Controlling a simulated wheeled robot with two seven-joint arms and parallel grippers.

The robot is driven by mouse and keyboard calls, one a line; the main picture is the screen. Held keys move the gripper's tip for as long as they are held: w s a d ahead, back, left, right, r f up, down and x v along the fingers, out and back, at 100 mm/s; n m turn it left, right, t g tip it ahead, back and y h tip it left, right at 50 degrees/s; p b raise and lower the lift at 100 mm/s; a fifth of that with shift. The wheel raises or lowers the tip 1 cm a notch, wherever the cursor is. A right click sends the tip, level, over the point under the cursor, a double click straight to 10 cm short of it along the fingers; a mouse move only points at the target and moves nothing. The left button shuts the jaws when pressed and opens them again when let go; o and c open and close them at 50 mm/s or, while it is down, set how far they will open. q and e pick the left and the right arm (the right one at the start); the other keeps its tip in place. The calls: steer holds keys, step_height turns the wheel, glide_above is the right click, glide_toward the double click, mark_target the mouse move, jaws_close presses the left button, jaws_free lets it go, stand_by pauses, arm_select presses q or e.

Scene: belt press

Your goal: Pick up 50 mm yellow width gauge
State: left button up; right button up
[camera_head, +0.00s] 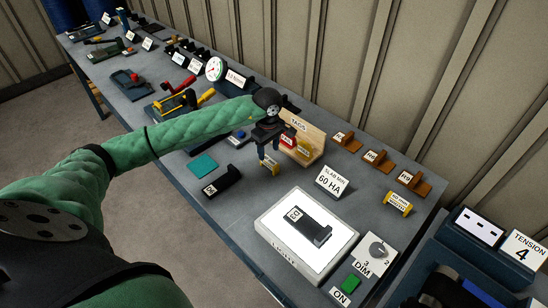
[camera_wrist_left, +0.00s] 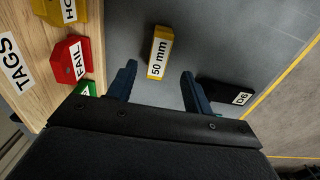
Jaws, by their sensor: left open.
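The 50 mm yellow width gauge (camera_wrist_left: 159,52) lies on the grey bench, its white label reading "50 mm" in the left wrist view. My left gripper is open and empty, pointing down. In the left wrist view its two fingers (camera_wrist_left: 158,72) stand either side of the gauge's line, with the gauge a little beyond the tips and apart from them. My right gripper does not show.
A wooden TAGS rack (camera_head: 312,135) with red and yellow tags stands close beside the gripper. A black block marked D6 (camera_wrist_left: 229,93) lies on the other side. A lit panel (camera_head: 263,222), a SLAB MIN 60 HA sign (camera_head: 333,180) and another yellow piece (camera_head: 398,203) are further right.

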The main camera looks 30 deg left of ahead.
mark_target(270, 160)
arm_select(q)
steer(key=shift+w+f, duration=0.1)
steer(key=shift+f, duration=3.4)
steer(key=shift+c, duration=0.2)
jaws_close()
